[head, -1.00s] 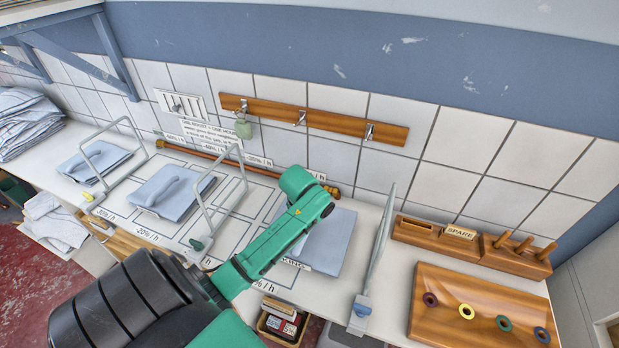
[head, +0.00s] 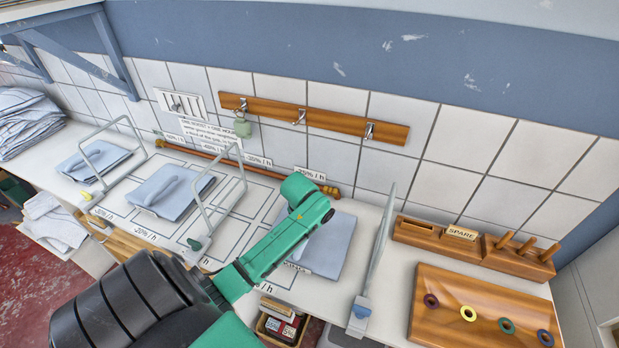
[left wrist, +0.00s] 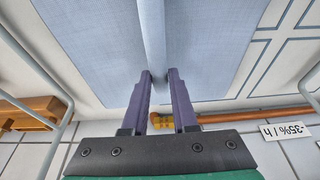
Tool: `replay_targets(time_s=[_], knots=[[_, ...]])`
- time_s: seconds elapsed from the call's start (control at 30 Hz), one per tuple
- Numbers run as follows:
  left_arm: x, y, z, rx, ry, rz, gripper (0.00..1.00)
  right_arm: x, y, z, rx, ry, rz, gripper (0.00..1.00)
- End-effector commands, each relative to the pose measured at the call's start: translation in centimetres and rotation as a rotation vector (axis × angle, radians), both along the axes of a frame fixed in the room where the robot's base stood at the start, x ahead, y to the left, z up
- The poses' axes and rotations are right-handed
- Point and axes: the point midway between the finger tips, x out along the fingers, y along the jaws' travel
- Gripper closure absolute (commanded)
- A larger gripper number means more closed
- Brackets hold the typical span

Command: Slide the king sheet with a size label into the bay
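The king sheet (head: 336,247) is a folded pale-blue pad on the white counter, right of the outlined bays. A white size label (head: 298,267) shows at its front edge, partly covered by my arm. In the left wrist view the sheet (left wrist: 95,45) has a raised ridge (left wrist: 153,35) along its middle. My left gripper (left wrist: 162,74) has its two purple fingertips on either side of the ridge's end, with the ridge filling the narrow gap. In the head view my green forearm hides these fingers. The outlined bays (head: 208,228) carry percent-per-hour labels. My right gripper is out of view.
Grey wire hoops (head: 213,222) stand over the bays, and another folded sheet (head: 172,193) lies among them. A wooden tray (head: 440,310) with coloured rings lies farther right.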

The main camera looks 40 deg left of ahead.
Motion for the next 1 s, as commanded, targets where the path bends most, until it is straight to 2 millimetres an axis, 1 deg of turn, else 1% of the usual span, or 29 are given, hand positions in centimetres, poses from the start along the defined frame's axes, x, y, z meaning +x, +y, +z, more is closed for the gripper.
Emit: replay_targets(time_s=[0.03, 0.07, 0.37, 0.47, 0.53, 0.67, 0.8, 0.93, 1.0], knots=[[0.0, 0.0, 0.1, 0.001, -0.002, 0.0, 0.53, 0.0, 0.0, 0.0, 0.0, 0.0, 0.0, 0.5], [0.0, 0.0, 0.1, 0.001, -0.002, 0.0, 0.41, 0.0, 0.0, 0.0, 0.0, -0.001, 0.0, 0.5], [-0.1, 0.0, 0.0, -0.001, 0.002, 0.0, 0.4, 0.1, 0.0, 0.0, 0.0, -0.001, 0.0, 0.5], [-0.1, -0.1, 0.4, -0.001, 0.001, 0.0, 0.4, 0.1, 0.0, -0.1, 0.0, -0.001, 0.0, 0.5], [-0.3, -0.2, 1.1, -0.001, -0.002, -0.001, 0.4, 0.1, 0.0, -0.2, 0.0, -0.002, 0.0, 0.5], [-1.0, -0.4, 3.8, 0.0, -0.005, -0.001, 0.4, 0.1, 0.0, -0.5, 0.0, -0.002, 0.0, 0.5], [-2.2, -0.9, 7.9, 0.0, -0.008, -0.002, 0.4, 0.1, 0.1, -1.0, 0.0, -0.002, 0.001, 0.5], [-3.3, -1.2, 11.3, 0.001, -0.007, -0.002, 0.4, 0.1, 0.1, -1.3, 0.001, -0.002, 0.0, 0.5], [-3.8, -1.2, 13.2, 0.003, -0.003, 0.0, 0.4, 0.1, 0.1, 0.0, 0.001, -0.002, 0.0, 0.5]])
